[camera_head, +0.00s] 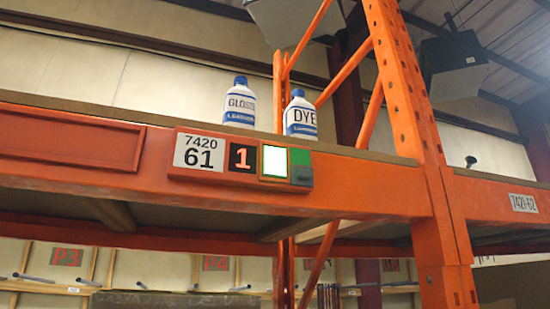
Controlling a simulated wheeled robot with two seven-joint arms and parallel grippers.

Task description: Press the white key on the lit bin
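A label panel (240,162) is fixed to the front of the orange shelf beam. It carries a white tag (198,153) reading 7420 61, a dark display (242,158) showing a red 1, a bright white key (275,161) with a green surround, and a small dark grey key (302,175) beside it at lower right. The white key glows. Neither my left nor my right gripper is in the picture, and nothing covers the panel.
Two white and blue bottles, one marked GLOSS (240,104) and one marked DYE (300,117), stand on the shelf above the beam. An orange rack upright (405,90) rises to the right. Another tag (523,203) sits on the right beam. Room before the panel looks clear.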

